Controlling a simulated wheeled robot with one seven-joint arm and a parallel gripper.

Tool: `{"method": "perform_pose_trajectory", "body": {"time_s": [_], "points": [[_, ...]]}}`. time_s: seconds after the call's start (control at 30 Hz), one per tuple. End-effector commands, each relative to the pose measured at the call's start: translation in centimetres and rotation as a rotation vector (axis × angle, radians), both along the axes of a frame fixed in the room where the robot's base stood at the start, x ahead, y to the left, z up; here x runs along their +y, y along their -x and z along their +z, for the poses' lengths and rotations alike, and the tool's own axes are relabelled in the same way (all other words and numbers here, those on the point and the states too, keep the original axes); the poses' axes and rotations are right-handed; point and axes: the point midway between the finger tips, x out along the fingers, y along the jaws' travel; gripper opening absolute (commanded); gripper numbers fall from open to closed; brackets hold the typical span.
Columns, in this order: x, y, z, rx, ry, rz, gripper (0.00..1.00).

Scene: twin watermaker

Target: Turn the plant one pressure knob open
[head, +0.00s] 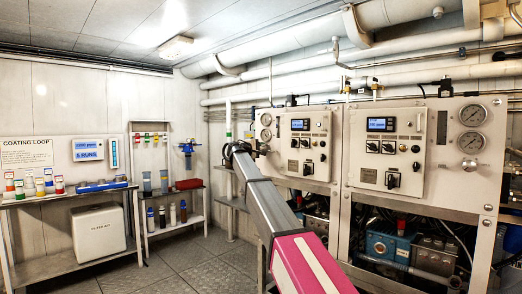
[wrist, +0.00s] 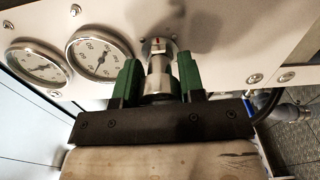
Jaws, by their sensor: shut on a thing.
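The pressure knob (wrist: 157,62) is a silvery metal cylinder on the cream panel, below two round gauges in the head view's left unit. In the wrist view it lies between the green fingers of my gripper (wrist: 159,72), which is shut on it. A small red mark shows on the metal plate at the knob's far end. In the head view my gripper (head: 238,150) is at the left edge of the left panel (head: 333,143), and the knob is mostly hidden by my arm.
Two gauges (wrist: 99,54) (wrist: 38,62) sit left of the knob in the wrist view. A second panel (head: 478,150) with its own gauges and knob stands to the right. Shelves with bottles (head: 172,214) stand at the left. The grated floor between is clear.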

Motion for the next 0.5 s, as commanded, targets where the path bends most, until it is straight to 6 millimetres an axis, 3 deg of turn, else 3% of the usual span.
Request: {"method": "perform_pose_trajectory", "body": {"time_s": [0.5], "points": [[0.06,0.07,-0.15,0.349,0.346,0.001,0.13]]}}
